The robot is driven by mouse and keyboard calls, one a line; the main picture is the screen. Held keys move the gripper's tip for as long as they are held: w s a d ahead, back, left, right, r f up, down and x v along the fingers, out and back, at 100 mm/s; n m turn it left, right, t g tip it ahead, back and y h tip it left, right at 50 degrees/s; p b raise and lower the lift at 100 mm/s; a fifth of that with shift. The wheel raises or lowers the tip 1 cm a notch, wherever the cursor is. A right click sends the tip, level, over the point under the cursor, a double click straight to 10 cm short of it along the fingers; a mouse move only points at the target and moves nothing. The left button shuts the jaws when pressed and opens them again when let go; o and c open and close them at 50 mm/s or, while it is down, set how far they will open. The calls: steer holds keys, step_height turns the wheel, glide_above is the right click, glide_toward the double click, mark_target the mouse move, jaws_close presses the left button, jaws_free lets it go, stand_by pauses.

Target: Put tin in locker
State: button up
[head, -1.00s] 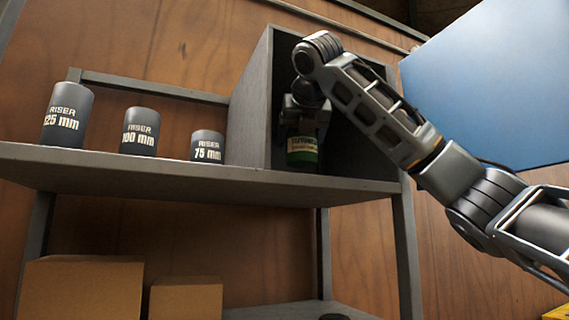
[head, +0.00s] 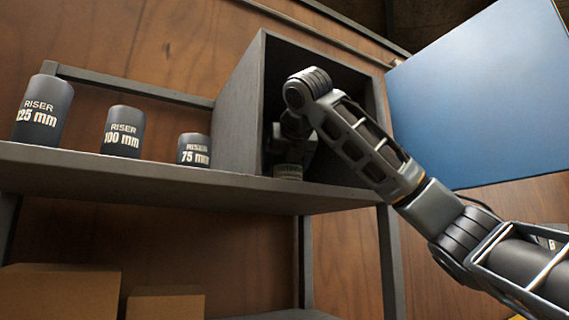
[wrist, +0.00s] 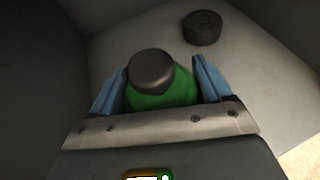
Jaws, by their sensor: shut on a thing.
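The tin (wrist: 160,97) is green with a dark round cap, seen from above in the wrist view. My gripper (wrist: 158,75) has its two blue-lined fingers on either side of it and is shut on it. In the head view my gripper (head: 292,150) is inside the open grey locker (head: 240,115), with a small part of the tin (head: 288,171) showing below it near the locker floor. Whether the tin's base touches the floor cannot be told. The locker's blue door (head: 480,95) stands wide open at the right.
A dark round object (wrist: 203,27) lies on the locker floor beyond the tin. Three grey risers, 125 mm (head: 42,110), 100 mm (head: 123,132) and 75 mm (head: 194,150), stand on the shelf (head: 130,180) left of the locker. Cardboard boxes (head: 60,292) sit below.

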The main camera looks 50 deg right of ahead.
steer(key=o, duration=1.3)
steer(key=shift+o, duration=0.2)
steer(key=shift+r, duration=0.1)
steer(key=shift+s, duration=0.2)
steer(key=b+v, duration=0.3)
steer(key=v, duration=0.8)
steer(key=shift+s+a+r, duration=0.15)
steer(key=shift+s+a, duration=0.05)
steer(key=shift+a, duration=0.05)
